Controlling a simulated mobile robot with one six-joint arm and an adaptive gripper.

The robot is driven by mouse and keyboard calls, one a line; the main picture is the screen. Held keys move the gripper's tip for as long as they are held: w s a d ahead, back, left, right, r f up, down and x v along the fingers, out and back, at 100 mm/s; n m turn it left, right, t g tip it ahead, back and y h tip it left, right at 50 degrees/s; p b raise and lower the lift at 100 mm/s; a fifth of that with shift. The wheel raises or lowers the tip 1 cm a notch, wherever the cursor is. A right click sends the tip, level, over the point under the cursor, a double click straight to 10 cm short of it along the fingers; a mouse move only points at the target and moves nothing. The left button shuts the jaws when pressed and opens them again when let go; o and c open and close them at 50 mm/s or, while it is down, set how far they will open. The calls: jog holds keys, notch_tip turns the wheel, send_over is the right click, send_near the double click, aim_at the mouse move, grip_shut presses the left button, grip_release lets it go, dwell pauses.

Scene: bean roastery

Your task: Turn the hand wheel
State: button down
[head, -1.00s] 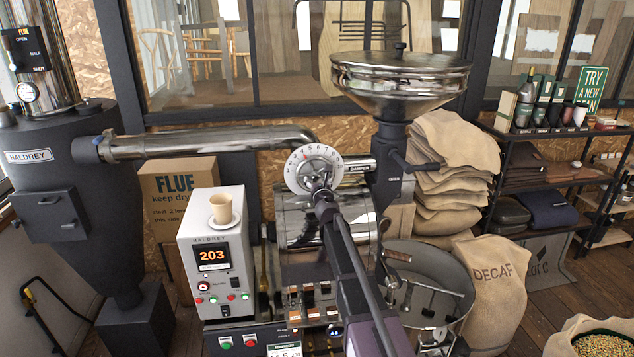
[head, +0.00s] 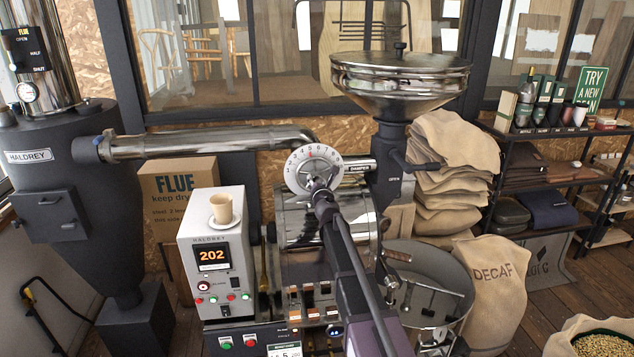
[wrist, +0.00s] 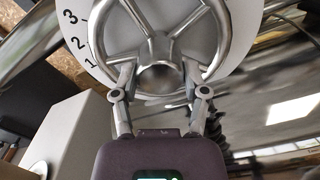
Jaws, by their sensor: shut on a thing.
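The hand wheel (wrist: 251,30) is a bright metal ring with spokes, set in front of a white numbered dial (wrist: 84,30). The fingertips' exact contact is partly hidden.
The shiny pipe (head: 210,142) runs left from the dial. A control box (head: 212,285) with a cup (head: 221,208) on top stands to the left. The hopper (head: 400,85) and sacks (head: 448,165) are to the right.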

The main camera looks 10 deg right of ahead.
jog(key=shift+w+a+m, duration=0.1)
jog(key=shift+m, duration=2)
jog(key=shift+c, duration=0.6)
grip_release()
jog(key=s, duration=1.2)
